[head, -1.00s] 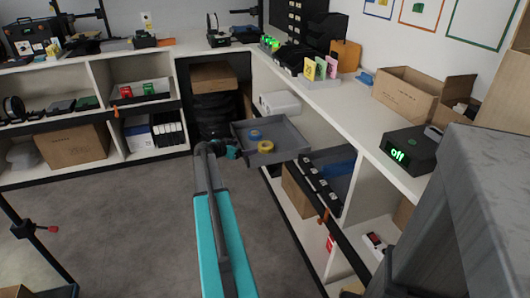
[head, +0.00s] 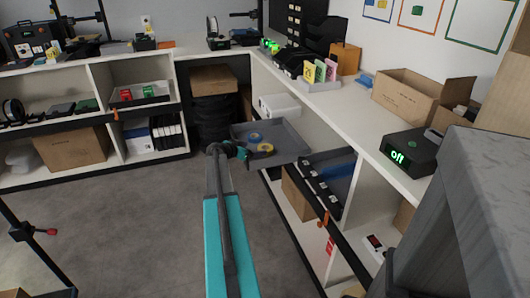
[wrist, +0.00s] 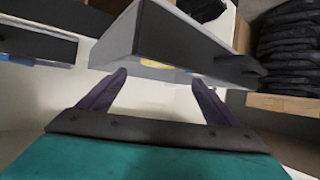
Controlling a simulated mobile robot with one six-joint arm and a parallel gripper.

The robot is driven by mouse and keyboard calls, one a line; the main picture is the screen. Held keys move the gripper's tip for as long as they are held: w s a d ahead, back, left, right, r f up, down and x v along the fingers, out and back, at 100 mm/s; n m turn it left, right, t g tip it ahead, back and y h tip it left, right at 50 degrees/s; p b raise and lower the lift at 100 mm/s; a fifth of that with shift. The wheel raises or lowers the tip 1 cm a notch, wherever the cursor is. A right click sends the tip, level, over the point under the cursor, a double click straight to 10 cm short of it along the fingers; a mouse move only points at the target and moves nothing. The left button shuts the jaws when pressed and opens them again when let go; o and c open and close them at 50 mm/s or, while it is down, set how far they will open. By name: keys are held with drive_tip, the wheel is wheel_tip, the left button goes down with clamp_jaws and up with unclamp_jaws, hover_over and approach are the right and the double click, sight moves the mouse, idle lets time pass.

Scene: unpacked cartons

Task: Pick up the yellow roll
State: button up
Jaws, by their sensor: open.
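The yellow roll (head: 264,148) lies in the grey open drawer (head: 291,148) in the head view, just in front of a blue roll (head: 254,137). My gripper (head: 246,153) is at the drawer's near left side, just left of the yellow roll. In the wrist view my gripper (wrist: 155,94) has its two dark fingers spread, with nothing between them. The grey drawer (wrist: 195,48) fills the upper middle there, close beyond the fingertips. A small yellow patch (wrist: 154,66) shows at its edge; most of the roll is hidden.
A second drawer (head: 336,172) with a blue item stands open to the right of the first. The white counter (head: 350,110) above carries an open carton (head: 408,97) and a black box reading "off" (head: 407,150).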

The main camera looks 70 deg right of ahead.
sight(268, 148)
drive_tip(key=shift+x, duration=2.05)
drive_tip(key=shift+x, duration=2.6)
drive_tip(key=shift+s+a, duration=0.15)
drive_tip(key=c, duration=1.2)
drive_tip(key=shift+r+p, duration=0.3)
drive_tip(key=shift+r, duration=4.7)
